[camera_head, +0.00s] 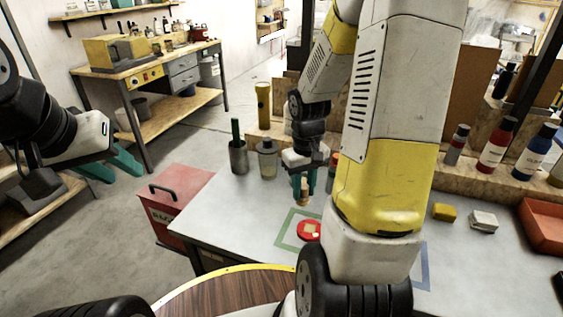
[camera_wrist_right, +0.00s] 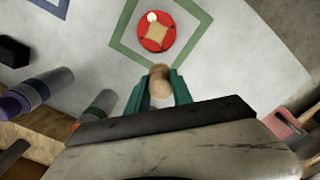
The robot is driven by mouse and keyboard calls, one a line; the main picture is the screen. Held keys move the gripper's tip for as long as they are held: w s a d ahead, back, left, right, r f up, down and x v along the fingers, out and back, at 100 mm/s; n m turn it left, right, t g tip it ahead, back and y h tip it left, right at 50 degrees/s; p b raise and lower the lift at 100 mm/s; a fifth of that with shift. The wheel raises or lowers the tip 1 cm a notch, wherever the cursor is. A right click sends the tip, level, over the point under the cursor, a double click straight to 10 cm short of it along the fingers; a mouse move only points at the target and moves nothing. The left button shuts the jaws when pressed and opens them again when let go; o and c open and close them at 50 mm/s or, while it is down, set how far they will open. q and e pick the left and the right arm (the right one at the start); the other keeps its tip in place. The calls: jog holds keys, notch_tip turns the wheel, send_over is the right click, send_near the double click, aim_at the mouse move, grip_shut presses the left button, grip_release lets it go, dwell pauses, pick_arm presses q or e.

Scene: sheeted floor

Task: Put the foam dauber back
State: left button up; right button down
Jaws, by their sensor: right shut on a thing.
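My right gripper (camera_head: 303,188) is shut on a tan, round-ended piece, which looks like the foam dauber (camera_head: 304,197). It holds the piece above the grey table, and the piece also shows between the green fingers in the right wrist view (camera_wrist_right: 160,82). A red disc with a tan square patch (camera_head: 309,230) lies inside a green square outline on the table, beyond the fingertips in the right wrist view (camera_wrist_right: 146,37). A small pale round spot shows at its edge there. My left gripper (camera_head: 108,168) is open and empty at the left, away from the table.
A metal cup with a green stick (camera_head: 238,158) and a clear jar (camera_head: 268,162) stand at the table's back left. A yellow block (camera_head: 444,212), a pale block (camera_head: 483,221), a red tray (camera_head: 543,228) and several bottles are on the right.

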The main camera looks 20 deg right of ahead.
jog(key=w+d, duration=0.1)
jog(key=w, duration=0.3)
jog(key=w+d+f, duration=0.1)
jog(key=w+d, duration=0.1)
jog(key=w, duration=0.3)
jog(key=w+d, duration=0.1)
jog(key=w, duration=0.4)
jog(key=shift+d+f, duration=0.25)
jog(key=shift+f, duration=1.75)
jog(key=shift+f, duration=0.1)
jog(key=c, duration=1.1)
grip_release()
